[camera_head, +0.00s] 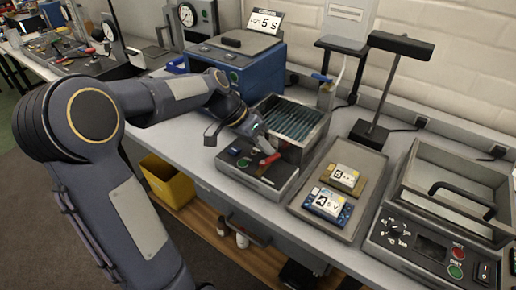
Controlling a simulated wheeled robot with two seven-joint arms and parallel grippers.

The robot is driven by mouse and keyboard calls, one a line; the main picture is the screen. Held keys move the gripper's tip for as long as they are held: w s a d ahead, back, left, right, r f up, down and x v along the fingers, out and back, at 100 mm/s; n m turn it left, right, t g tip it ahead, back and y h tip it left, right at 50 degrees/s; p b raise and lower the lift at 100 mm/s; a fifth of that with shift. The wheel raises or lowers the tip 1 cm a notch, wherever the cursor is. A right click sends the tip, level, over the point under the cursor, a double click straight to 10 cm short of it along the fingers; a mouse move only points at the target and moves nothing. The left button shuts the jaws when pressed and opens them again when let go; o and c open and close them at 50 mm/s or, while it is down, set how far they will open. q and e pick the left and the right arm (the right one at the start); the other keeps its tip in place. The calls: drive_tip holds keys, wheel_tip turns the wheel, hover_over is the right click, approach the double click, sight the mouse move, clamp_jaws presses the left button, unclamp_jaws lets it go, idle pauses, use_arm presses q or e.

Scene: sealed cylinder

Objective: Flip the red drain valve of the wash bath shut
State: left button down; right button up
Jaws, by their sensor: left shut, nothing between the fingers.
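The wash bath (313,137) is an open metal tank with a dark ribbed or liquid-filled inside, standing on the bench behind a dark control box (262,182). A small red lever, which looks like the drain valve (270,159), shows at the tank's front left, above the box. Its exact angle is too small to tell. My left gripper (264,143) is shut and empty, its tips just above and beside the red lever. I cannot tell whether they touch it. The gripper partly hides the tank's front left corner. My right gripper is not in view.
A blue machine (245,68) with a 5 s sign stands behind. A grey tray (367,165) with two labelled packs and a dark stand (372,132) is right of the tank. A second bath unit (425,240) stands at far right. A yellow bin (170,184) sits below the bench.

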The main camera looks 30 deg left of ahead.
use_arm(q)
drive_tip(key=shift+s+a, duration=0.6)
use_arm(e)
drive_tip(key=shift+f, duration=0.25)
